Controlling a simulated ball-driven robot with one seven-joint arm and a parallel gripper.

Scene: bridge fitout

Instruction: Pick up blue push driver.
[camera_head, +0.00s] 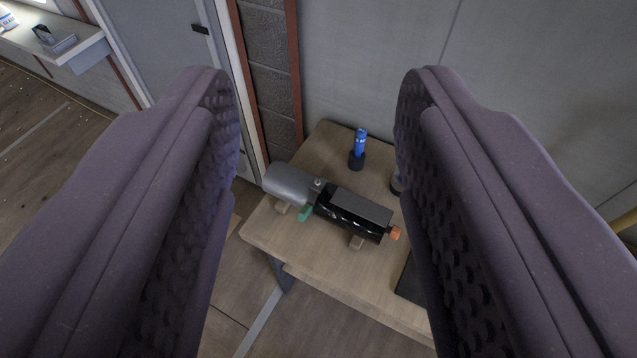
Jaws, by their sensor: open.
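The blue push driver (361,142) stands upright near the back of a small wooden table (300,248). Its upper part is blue and its lower end is in or on a dark round base. My gripper (313,85) is open, with its two dark padded fingers on either side of the view. The driver shows between the fingers, nearer the right one, and is well beyond them. Nothing is between the fingertips.
A grey and black cylindrical device (335,203) with green and orange parts lies on the table in front of the driver. A dark flat item (412,282) is partly hidden by the right finger. A wall (370,70) stands behind the table. A shelf (60,45) is at the far left.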

